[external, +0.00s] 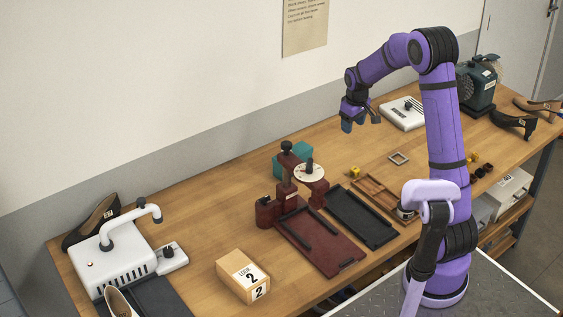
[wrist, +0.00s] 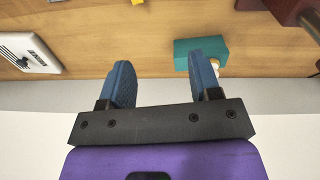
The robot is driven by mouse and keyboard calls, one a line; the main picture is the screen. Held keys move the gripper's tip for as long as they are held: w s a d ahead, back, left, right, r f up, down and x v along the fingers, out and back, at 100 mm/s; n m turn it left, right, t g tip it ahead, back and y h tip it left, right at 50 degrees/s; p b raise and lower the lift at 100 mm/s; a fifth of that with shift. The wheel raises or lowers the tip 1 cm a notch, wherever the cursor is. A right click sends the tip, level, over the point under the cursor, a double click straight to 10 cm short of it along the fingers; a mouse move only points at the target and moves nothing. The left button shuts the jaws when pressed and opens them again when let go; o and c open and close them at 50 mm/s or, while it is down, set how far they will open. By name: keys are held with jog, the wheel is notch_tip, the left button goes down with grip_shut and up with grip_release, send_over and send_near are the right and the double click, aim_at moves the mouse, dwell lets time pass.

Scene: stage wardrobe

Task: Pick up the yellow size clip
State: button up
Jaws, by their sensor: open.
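The yellow size clip (external: 355,171) appears as a small yellow piece on the wooden table, near the left end of a wooden tray. In the wrist view only a sliver of yellow (wrist: 194,2) shows at the top edge. My gripper (external: 360,122) is high above the back of the table, pointing down, away from the clip. Its two blue fingers (wrist: 160,70) are apart with nothing between them.
A teal block (external: 306,150) stands behind the dark red press (external: 268,211). A grey square frame (external: 398,158) and a white device (external: 402,115) lie right of the clip. A dark tray (external: 361,216) and the wooden tray (external: 378,195) lie in front. Bare table surrounds the clip's back side.

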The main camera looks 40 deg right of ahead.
jog(key=g, duration=0.1)
send_over(355, 168)
notch_tip(355, 168, down, 14)
notch_tip(355, 168, down, 11)
jog(key=shift+w+r, duration=0.1)
jog(key=shift+r, duration=0.1)
jog(key=c, duration=1)
